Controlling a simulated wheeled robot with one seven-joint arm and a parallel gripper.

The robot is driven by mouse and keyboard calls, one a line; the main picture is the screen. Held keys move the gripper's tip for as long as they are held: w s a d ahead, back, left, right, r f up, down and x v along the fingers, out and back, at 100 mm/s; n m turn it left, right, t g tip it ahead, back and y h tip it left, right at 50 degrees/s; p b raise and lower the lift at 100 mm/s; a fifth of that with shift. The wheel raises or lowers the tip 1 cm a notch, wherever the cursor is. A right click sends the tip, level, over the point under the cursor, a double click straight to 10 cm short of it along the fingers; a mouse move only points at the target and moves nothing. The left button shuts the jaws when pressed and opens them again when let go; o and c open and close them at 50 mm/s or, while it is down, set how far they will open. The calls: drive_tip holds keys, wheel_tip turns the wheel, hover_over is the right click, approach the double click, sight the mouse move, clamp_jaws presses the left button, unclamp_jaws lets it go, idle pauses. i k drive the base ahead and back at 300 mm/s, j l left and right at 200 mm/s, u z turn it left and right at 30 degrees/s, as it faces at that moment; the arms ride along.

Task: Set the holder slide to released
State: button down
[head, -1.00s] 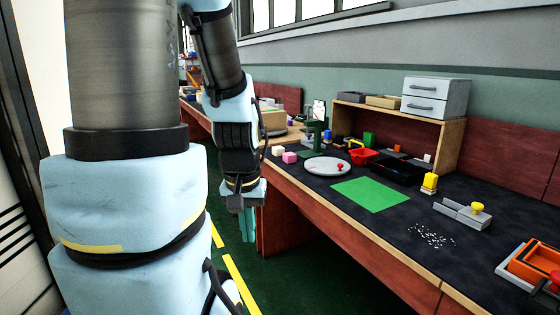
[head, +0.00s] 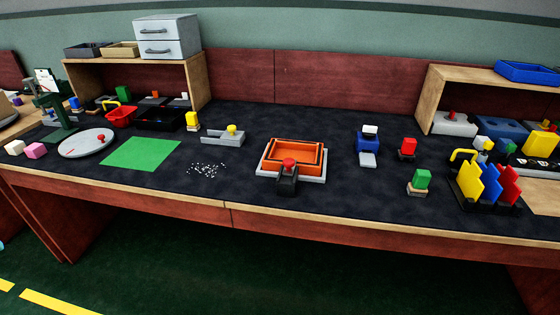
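An orange square tray (head: 267,157) sits in a light grey base (head: 316,179) near the middle of the bench. A black slide block (head: 287,183) with a red knob (head: 289,163) is at the front of that base, against the tray's front side. Left of it is a grey rail (head: 212,139) with a yellow knob (head: 232,129) toward its right part. I cannot tell for certain which of these is the holder slide, and no position markings are legible. My gripper is not in view.
The dark bench top (head: 330,198) is clear around the orange tray. White bits (head: 204,170) and a green mat (head: 141,153) lie left. Green floor is in front.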

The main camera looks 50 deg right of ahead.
sight(289, 163)
drive_tip(key=i+l+z, duration=0.55)
drive_tip(key=i+z, duration=0.2)
